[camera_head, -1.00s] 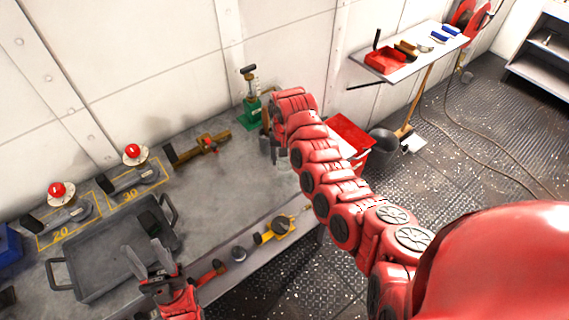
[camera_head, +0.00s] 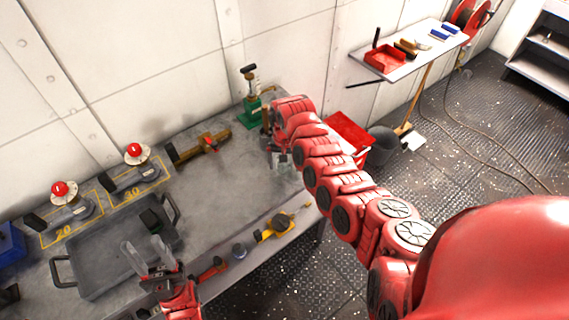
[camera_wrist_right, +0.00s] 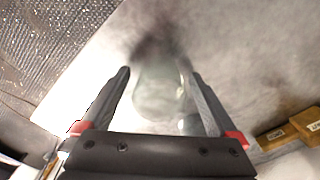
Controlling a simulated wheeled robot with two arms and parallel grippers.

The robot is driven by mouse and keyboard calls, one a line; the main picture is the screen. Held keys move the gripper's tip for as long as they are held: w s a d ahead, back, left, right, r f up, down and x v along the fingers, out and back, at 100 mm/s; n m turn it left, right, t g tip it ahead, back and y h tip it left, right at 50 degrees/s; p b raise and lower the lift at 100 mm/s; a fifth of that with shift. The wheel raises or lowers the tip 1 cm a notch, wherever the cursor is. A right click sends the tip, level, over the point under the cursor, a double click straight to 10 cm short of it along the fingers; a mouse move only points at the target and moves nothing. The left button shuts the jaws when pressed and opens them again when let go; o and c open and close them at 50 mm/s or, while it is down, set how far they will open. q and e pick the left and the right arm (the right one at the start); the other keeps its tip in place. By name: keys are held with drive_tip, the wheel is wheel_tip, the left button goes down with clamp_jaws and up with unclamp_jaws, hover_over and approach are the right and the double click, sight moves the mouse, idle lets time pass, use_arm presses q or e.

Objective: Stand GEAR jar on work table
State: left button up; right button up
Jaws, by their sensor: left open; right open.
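A clear glass jar (camera_wrist_right: 157,95) shows between the two fingers of my right gripper in the right wrist view, standing or lying on the grey work table (camera_head: 225,185); its label cannot be read. In the head view a pale glassy shape (camera_head: 284,166) shows by the fingers of my right gripper (camera_head: 277,155), partly hidden by my arm. The right gripper is open, with a finger on each side of the jar. My left gripper (camera_head: 146,256) is open and empty over the near edge of the grey tray.
The grey tray (camera_head: 95,283) holds a dark block. Two red-knobbed devices (camera_head: 60,190) (camera_head: 134,154), a green-based tool (camera_head: 252,110) and a brown clamp (camera_head: 200,145) stand toward the wall. A red bin (camera_head: 348,130) is beyond the table.

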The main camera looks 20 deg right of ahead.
drive_tip(key=shift+r, duration=0.25)
drive_tip(key=shift+w+r, duration=0.1)
wheel_tip(320, 180, up, 5)
drive_tip(key=shift+r+b, duration=0.15)
drive_tip(key=shift+b, duration=0.9)
wheel_tip(320, 180, up, 6)
drive_tip(key=shift+r, duration=0.15)
drive_tip(key=shift+s, duration=0.2)
